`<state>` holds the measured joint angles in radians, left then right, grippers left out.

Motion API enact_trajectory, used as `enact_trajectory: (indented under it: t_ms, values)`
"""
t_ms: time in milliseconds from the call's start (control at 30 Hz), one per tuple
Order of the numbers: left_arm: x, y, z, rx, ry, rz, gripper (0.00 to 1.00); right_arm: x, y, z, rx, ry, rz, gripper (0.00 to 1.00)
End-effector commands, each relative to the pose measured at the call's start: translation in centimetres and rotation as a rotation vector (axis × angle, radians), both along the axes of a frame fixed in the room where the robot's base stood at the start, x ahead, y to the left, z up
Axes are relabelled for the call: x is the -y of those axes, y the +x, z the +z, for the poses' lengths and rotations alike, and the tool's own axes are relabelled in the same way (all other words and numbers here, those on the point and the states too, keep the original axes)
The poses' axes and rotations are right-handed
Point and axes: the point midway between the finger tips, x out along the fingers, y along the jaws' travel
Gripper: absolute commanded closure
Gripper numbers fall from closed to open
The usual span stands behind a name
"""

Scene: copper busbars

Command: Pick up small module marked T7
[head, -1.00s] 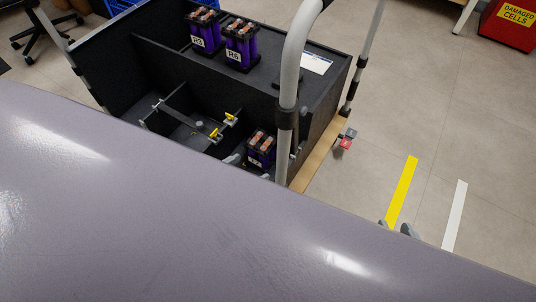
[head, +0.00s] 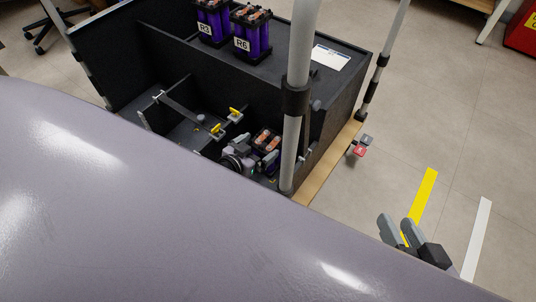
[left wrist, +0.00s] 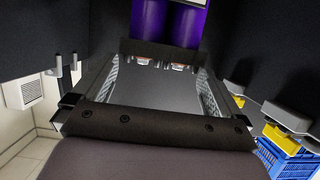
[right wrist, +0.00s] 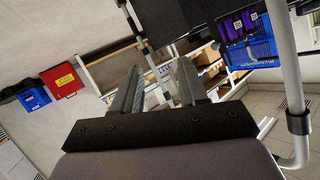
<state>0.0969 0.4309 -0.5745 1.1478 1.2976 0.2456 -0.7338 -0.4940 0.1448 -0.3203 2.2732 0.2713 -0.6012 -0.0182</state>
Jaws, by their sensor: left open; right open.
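The small module (head: 267,139), dark with copper-coloured tops, sits low in the right part of the black cart bin. Its label is hidden from the head view now. My left gripper (head: 254,149) is down in the bin at this module, its fingers apart on either side of it. In the left wrist view, copper tops (left wrist: 145,62) show between the open fingers (left wrist: 160,70); contact cannot be told. My right gripper (head: 399,230) is open and empty over the floor at right; its fingers also show apart in the right wrist view (right wrist: 155,88).
Purple modules R3 (head: 211,22) and R6 (head: 251,34) stand on the bin's upper shelf beside a white card (head: 331,57). A grey upright post (head: 298,100) stands close right of the small module. Yellow-handled clamps (head: 217,130) lie left of it.

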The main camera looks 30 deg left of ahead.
Motion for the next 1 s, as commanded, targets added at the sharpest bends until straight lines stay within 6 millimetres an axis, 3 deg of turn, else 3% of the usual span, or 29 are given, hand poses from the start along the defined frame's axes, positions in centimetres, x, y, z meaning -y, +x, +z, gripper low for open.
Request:
enact_trajectory:
  t_ms: [167, 333, 700, 900, 967, 1000]
  values:
    - [0.4, 2.5, -1.2, 0.004, -0.001, 0.0, 0.0, -1.2, 0.3, -0.6, 0.0, 0.072, 0.025, 0.57]
    - [0.6, 4.5, -1.9, 0.003, -0.001, 0.0, 0.0, -0.4, 0.1, -0.8, 0.054, 0.029, 0.013, 0.57]
    - [0.7, 5.2, -1.9, 0.001, 0.0, 0.0, 0.0, 0.0, 0.1, -0.4, 0.079, 0.008, 0.006, 0.57]
    - [0.7, 5.2, -1.9, 0.001, -0.001, 0.0, 0.65, 0.0, 0.1, -0.4, 0.079, 0.008, 0.006, 0.57]
    - [0.7, 5.2, -1.9, 0.001, -0.001, 0.0, 0.85, 0.0, 0.1, -0.4, 0.079, 0.008, 0.006, 0.57]
    - [0.7, 5.5, -1.2, 0.015, -0.003, 0.003, 0.88, 0.0, 0.1, -0.4, 0.079, 0.008, 0.006, 0.57]
